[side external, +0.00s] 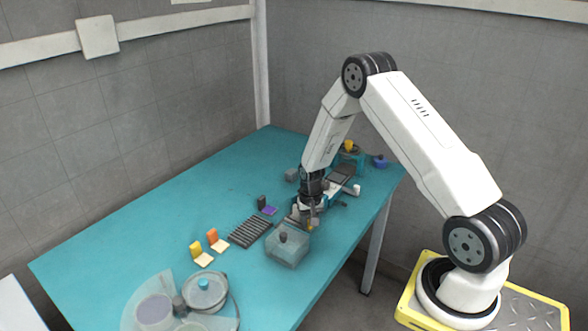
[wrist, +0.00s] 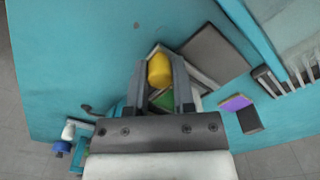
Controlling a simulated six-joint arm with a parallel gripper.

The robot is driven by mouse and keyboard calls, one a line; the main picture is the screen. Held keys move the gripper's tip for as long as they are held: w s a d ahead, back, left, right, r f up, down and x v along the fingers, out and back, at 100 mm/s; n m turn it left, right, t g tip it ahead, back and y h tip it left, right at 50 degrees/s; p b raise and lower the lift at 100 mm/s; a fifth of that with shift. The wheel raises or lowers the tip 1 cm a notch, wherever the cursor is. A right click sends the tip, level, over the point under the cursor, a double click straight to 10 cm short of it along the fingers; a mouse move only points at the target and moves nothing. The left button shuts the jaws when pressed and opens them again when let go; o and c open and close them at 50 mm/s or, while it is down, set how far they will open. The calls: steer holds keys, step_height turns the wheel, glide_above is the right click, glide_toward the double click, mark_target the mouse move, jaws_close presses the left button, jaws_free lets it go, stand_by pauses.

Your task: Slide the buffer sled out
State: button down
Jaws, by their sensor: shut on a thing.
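A rounded yellow handle (wrist: 159,70) sits between the two fingers of my gripper (wrist: 160,82) in the wrist view. It appears to be the grip of the buffer sled, whose body is mostly hidden beneath the fingers. A green patch (wrist: 162,100) and pale edges show under and between the fingers. My gripper is shut on the yellow handle.
A clear box with a dark knob (side external: 288,248) stands just in front of my gripper. A ribbed dark rack (side external: 250,232) and a purple pad (side external: 269,210) lie to the left. A grey flat block (wrist: 212,55) lies close to the fingers.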

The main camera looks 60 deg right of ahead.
steer(key=shift+a, duration=0.2)
steer(key=shift+c, duration=2.2)
jaws_free()
steer(key=shift+r, duration=0.1)
steer(key=shift+r, duration=3.85)
